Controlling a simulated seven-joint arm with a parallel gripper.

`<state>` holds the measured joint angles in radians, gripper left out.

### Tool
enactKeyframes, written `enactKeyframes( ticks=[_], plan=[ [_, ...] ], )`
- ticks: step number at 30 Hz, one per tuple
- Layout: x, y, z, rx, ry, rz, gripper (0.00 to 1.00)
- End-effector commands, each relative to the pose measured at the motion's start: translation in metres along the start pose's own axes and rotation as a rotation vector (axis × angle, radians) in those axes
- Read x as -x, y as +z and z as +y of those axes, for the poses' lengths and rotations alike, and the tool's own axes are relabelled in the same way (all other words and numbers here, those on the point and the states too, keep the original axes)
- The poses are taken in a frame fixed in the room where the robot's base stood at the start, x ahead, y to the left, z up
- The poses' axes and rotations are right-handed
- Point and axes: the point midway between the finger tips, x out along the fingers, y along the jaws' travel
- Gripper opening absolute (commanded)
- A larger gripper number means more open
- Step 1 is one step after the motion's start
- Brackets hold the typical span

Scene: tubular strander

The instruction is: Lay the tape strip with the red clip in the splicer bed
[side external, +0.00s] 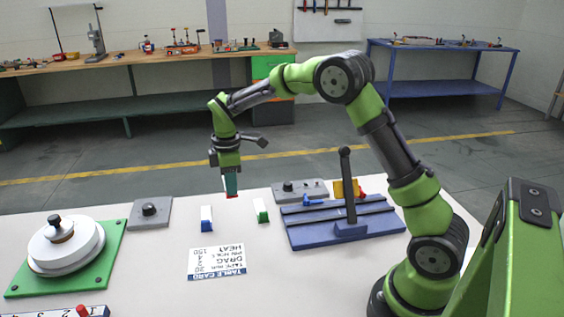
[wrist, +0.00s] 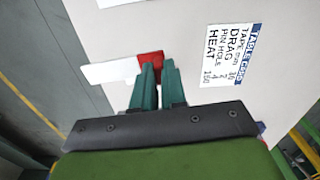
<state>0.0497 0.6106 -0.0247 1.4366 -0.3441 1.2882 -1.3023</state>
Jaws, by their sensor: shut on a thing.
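My gripper (side external: 231,187) is shut on the red clip (wrist: 151,59) of a white tape strip (wrist: 112,72) and holds it above the table. In the wrist view the green fingers (wrist: 159,70) pinch the clip, and the strip sticks out to the left. In the side view only a small red bit shows at the fingertips. The splicer bed appears to be the blue slotted base (side external: 318,232) with a dark upright lever (side external: 347,185), right of my gripper and apart from it.
A white strip with a blue clip (side external: 207,226) and one with a green clip (side external: 261,215) lie on the table. A printed card (side external: 217,262) lies in front. Grey knob boxes (side external: 150,212) (side external: 300,190), a yellow block (side external: 346,189) and a white reel (side external: 66,245) stand around.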

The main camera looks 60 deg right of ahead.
Motion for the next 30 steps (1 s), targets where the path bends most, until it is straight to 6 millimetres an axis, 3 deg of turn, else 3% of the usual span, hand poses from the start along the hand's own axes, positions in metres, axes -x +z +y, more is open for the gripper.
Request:
enactKeyframes(
  ticks=[6,15,19,24,26,30],
  plan=[
    [0.006,0.009,-0.011,-0.214,-0.001,0.000,0.00],
    [0.043,0.039,-0.070,-0.731,0.001,0.004,0.00],
    [0.058,0.049,-0.091,-0.849,0.000,0.003,0.00],
    [0.077,0.054,-0.111,-0.877,0.000,0.004,0.00],
    [0.085,0.052,-0.114,-0.869,0.000,0.002,0.00],
    [0.080,0.062,-0.104,-1.025,-0.002,-0.002,0.00]
  ],
)
